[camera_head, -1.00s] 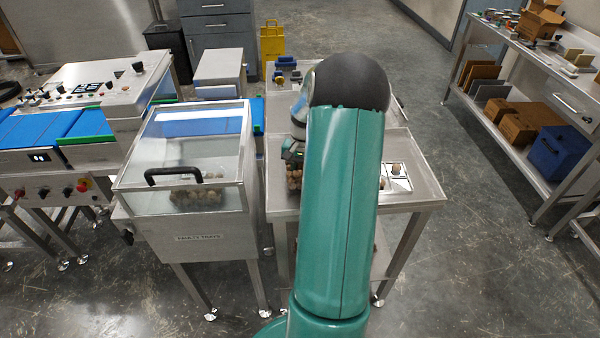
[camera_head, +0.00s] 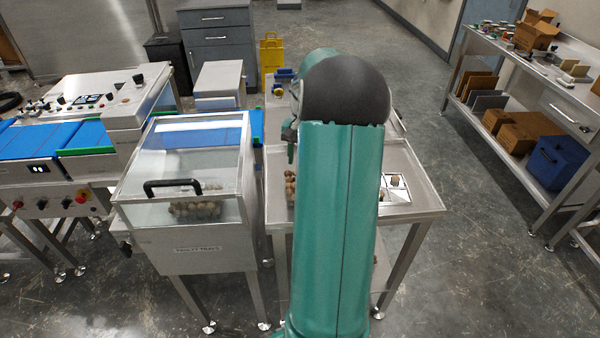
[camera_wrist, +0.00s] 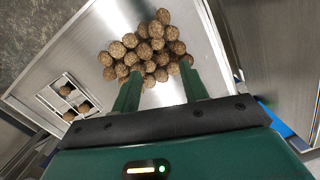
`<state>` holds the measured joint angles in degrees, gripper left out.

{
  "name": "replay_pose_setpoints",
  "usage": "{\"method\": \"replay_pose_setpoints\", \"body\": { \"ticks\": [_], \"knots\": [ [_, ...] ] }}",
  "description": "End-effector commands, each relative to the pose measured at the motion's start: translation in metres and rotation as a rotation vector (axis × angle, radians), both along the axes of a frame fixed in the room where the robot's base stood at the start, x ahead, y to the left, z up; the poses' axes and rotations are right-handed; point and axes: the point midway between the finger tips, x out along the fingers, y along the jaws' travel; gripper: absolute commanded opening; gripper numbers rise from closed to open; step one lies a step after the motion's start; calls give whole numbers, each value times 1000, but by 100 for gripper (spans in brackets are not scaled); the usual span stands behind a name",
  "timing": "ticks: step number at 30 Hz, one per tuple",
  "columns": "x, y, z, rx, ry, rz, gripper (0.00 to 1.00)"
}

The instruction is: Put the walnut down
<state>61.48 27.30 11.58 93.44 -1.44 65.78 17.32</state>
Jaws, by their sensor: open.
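In the wrist view my gripper (camera_wrist: 158,92) is open, its two green fingers apart and no walnut held between them. Beyond the fingertips lies a heap of several brown walnuts (camera_wrist: 146,46) on the metal table. A small compartmented tray (camera_wrist: 52,98) with walnuts in some cells lies left of the heap. In the head view the tray (camera_head: 396,190) shows right of my arm, and part of the heap (camera_head: 290,186) shows left of it. My arm hides most of the table between them. I cannot tell which walnut the task means.
The metal table (camera_head: 425,200) has a raised rim. A clear-lidded cabinet (camera_head: 190,250) with walnuts inside stands to its left, close by. A shelf bench (camera_head: 545,75) with boxes stands at the right, across open floor (camera_head: 480,270).

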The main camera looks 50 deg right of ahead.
Motion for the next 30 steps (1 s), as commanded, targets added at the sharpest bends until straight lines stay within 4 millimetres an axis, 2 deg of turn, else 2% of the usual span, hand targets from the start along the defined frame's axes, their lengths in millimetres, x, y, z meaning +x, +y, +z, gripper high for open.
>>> {"method": "replay_pose_setpoints", "body": {
  "ticks": [4,12,14,16,20,23,26,30],
  "knots": [
    [1,-2,17,-1,-1,0,44],
    [1,-1,22,-1,-1,3,44],
    [5,5,27,-8,-3,17,44],
    [12,20,36,-26,-9,54,44],
    [31,74,67,-87,-35,176,44],
    [40,127,93,-142,-67,296,44],
    [41,179,115,-193,-106,412,44],
    [31,248,136,-256,-171,571,44]
  ]
}}
